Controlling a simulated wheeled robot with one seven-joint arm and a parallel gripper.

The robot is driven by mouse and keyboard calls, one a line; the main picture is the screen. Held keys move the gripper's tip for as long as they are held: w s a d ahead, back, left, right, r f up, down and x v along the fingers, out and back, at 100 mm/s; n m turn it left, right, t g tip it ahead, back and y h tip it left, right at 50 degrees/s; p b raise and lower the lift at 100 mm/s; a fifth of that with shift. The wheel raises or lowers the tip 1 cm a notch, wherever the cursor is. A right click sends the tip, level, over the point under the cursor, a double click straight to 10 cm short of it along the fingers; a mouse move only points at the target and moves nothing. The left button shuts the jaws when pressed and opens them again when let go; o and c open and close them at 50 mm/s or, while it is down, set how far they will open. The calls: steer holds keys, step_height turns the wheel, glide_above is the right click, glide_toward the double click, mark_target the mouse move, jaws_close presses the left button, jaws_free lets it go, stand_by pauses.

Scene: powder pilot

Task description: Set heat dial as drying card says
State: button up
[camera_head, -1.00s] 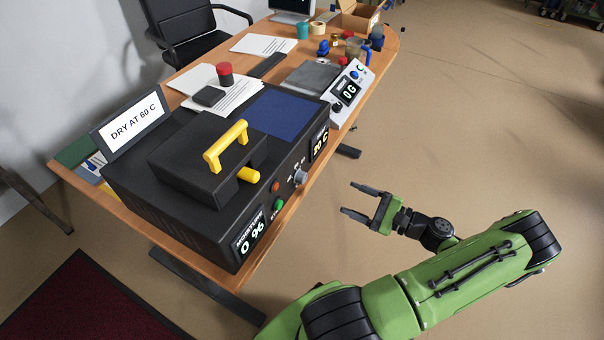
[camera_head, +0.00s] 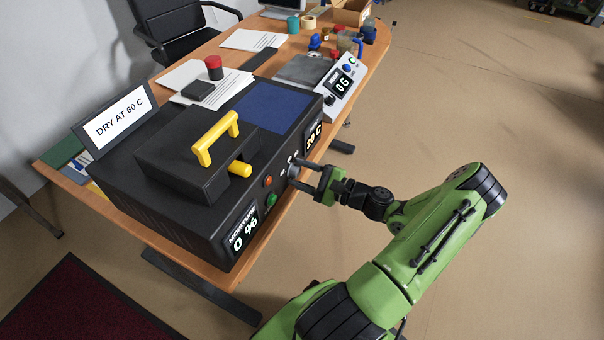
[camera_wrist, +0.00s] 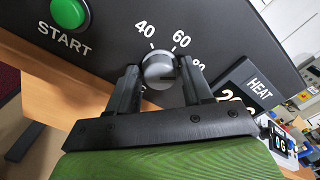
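The grey heat dial (camera_wrist: 160,69) is on the black dryer's front panel, below printed marks 40 and 60 and a partly hidden 80. In the head view the dial (camera_head: 293,171) is partly covered by my gripper (camera_head: 308,177). In the wrist view my gripper (camera_wrist: 158,72) is open, one finger on each side of the dial, with narrow gaps. Which mark the dial points to is unclear. The drying card (camera_head: 119,118) reads DRY AT 60 C. The heat display (camera_head: 314,137) reads 20 C.
The black dryer (camera_head: 160,205) has a yellow-handled lid (camera_head: 215,139), a green START button (camera_wrist: 68,12) and a moisture display (camera_head: 243,230) reading 0 %. A scale (camera_head: 343,87) stands behind it on the wooden table (camera_head: 225,282). Floor to the right is clear.

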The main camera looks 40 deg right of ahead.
steer(key=c, duration=0.7)
steer(key=shift+n, duration=0.3)
steer(key=n+b, duration=0.1)
steer(key=n, duration=0.4)
steer(key=shift+f, duration=0.1)
steer(key=shift+n+b, duration=0.95)
steer(key=shift+n, duration=1.65)
steer(key=o, duration=1)
